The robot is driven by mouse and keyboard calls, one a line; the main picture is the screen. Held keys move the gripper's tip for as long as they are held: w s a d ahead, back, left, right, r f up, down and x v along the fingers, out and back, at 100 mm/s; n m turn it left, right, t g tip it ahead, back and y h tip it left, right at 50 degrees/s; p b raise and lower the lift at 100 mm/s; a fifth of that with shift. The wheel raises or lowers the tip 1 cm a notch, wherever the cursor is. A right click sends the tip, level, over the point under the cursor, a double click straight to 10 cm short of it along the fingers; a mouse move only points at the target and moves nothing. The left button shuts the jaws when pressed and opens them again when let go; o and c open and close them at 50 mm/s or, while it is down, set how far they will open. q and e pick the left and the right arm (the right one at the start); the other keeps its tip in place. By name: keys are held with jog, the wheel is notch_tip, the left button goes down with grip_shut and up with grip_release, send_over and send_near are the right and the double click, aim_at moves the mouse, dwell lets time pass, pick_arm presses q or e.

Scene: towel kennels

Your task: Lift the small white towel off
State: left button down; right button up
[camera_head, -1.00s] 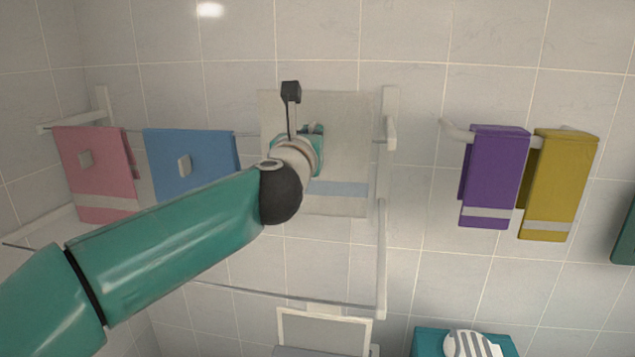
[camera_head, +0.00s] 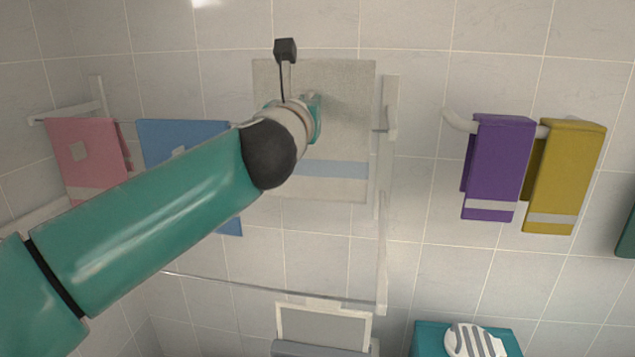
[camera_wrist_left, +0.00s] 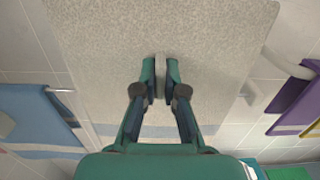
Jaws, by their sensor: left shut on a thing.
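The small white towel (camera_head: 345,120) with a pale blue stripe hangs flat and upright in front of the wall rack. My left gripper (camera_wrist_left: 160,82) is shut on a small raised tab in the middle of the towel's face, as the left wrist view shows; the towel (camera_wrist_left: 220,40) fills most of that view. In the head view my left arm hides the towel's left part and most of the gripper (camera_head: 312,118). The towel's top edge stands above the rack's upper bar level. My right gripper is not in view.
A pink towel (camera_head: 85,150) and a blue towel (camera_head: 185,135) hang to the left. Purple (camera_head: 497,165) and mustard (camera_head: 568,170) towels hang on a bar to the right. The rack's white upright (camera_head: 383,240) stands close to the white towel's right edge. A teal stand (camera_head: 428,340) is below.

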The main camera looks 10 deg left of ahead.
pick_arm(q)
jog(key=s+b, duration=0.3)
jog(key=s, duration=0.8)
jog(key=shift+s, duration=0.35)
